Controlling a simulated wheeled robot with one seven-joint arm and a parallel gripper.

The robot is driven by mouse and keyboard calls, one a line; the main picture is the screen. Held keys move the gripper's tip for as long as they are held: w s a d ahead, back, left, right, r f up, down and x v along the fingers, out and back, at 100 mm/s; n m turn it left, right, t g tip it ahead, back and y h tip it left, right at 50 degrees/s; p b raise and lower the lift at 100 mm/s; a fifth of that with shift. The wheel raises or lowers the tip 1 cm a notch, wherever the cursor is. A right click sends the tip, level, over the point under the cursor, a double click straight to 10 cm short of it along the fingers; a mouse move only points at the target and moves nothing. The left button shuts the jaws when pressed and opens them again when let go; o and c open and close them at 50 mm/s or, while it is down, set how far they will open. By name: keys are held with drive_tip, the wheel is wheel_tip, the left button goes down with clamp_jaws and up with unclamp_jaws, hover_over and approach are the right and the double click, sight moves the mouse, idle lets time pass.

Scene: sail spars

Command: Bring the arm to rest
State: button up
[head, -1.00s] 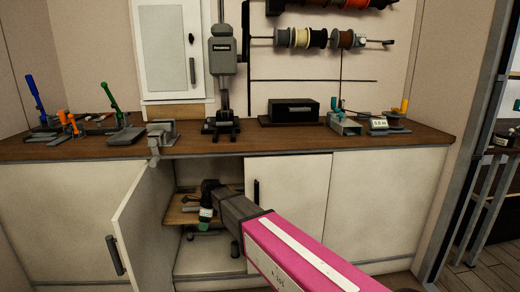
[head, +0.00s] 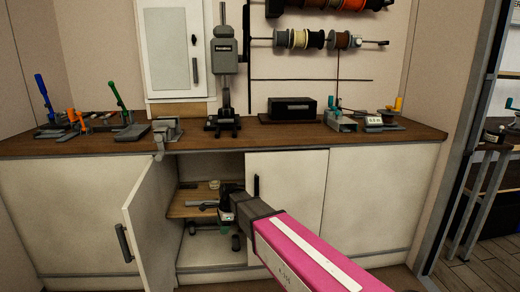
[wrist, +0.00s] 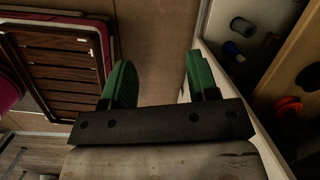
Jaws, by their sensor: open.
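My gripper (head: 224,230) is at the end of my pink arm, low in front of the open cabinet (head: 205,245). In the wrist view its two green fingers (wrist: 160,82) stand wide apart with nothing between them. In the head view the wrist hides part of the cabinet opening, and the fingertips are small and dark.
The cabinet's left door (head: 150,225) hangs open, to the left of my gripper. Its shelf (head: 185,207) holds a few small items. The closed door (head: 290,205) is close behind my arm. The worktop (head: 250,138) above carries several tools and a black box (head: 292,108).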

drive_tip(key=s+d+f+n, duration=0.1)
drive_tip(key=s+d+n, duration=0.3)
drive_tip(key=d, duration=0.7)
drive_tip(key=s+d+f+n+h, duration=0.1)
drive_tip(key=s+d+n, duration=0.4)
drive_tip(key=d, duration=0.7)
drive_tip(key=s+d+f+n+h, duration=0.1)
drive_tip(key=s+d+n, duration=0.3)
drive_tip(key=d, duration=0.8)
drive_tip(key=shift+s+f+n, duration=0.2)
drive_tip(key=shift+f+n, duration=0.3)
drive_tip(key=shift+f, duration=0.05)
